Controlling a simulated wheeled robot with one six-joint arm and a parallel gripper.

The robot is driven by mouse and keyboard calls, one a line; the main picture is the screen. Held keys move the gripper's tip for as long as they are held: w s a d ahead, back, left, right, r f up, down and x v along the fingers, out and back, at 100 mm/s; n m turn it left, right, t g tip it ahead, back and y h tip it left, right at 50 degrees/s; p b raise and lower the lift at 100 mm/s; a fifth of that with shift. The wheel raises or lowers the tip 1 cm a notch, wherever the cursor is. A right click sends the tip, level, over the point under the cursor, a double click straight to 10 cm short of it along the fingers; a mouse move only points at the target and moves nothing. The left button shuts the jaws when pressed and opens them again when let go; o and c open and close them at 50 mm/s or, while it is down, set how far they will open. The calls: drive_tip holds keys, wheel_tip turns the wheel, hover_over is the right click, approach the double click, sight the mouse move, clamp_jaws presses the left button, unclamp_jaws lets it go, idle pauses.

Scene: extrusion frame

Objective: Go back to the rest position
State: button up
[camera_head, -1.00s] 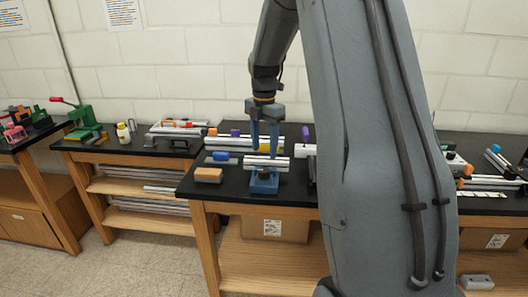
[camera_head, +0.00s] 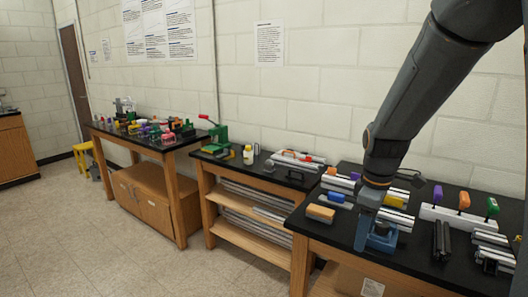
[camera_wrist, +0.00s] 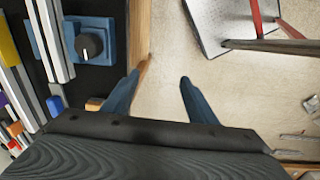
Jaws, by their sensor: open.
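My gripper (camera_head: 362,240) hangs near the front edge of the black-topped bench (camera_head: 325,235). In the wrist view my gripper (camera_wrist: 157,82) has its two blue fingers spread, with only floor between them. The blue fixture (camera_head: 382,238) stands on the bench just right of and behind the fingers, bearing silvery bars. In the wrist view the blue fixture (camera_wrist: 106,42) with its black knob lies left of the fingers, apart from them. My arm comes down from the top right and hides part of the bench.
An orange-topped block (camera_head: 320,213) and a blue item (camera_head: 337,197) lie left of the gripper. A white rack (camera_head: 445,218) with coloured handles stands to the right. A shelved bench (camera_head: 250,173) and another table (camera_head: 150,146) stand left. The floor (camera_head: 120,260) in front is open.

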drive_tip(key=s+a+f+m, duration=0.2)
drive_tip(key=s+a+m, duration=0.1)
drive_tip(key=s+m, duration=0.2)
drive_tip(key=s+a+f+m+b, duration=0.1)
drive_tip(key=s+a+f+m, duration=0.1)
drive_tip(key=s+m, duration=0.3)
drive_tip(key=s+a, duration=0.1)
drive_tip(key=s, duration=0.2)
drive_tip(key=shift+a+f+m+t, duration=0.3)
drive_tip(key=shift+a, duration=0.1)
drive_tip(key=shift+w, duration=0.1)
idle(0.9)
